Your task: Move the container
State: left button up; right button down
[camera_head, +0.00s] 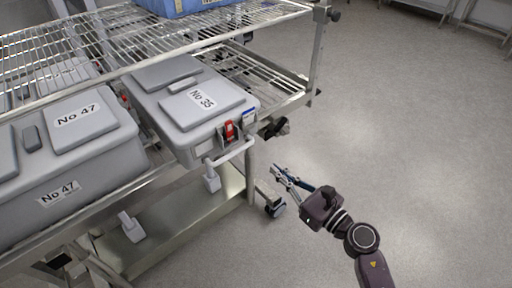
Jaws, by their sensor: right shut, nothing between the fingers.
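A grey lidded container labelled No 35 (190,105) sits on a wire shelf of the metal rack, its front end at the rack's edge. It has a red latch (229,131) and a blue tag on that end. A second grey container labelled No 47 (75,150) is to its left. The task does not say which container is meant. My right gripper (277,174) is shut and empty, out over the floor, right of and apart from the No 35 container. My left gripper is not in view.
The wire rack (318,60) fills the left side, with its upper shelf partly over the containers. A blue container (185,8) stands on that upper shelf. A caster (275,207) is near my right gripper. The grey floor (420,150) to the right is clear.

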aim_at(248, 146)
jog(key=p+x, duration=0.1)
jog(key=x, duration=0.9)
jog(key=b+x, duration=0.4)
jog(key=x, duration=0.9)
jog(key=shift+w+a, duration=0.1)
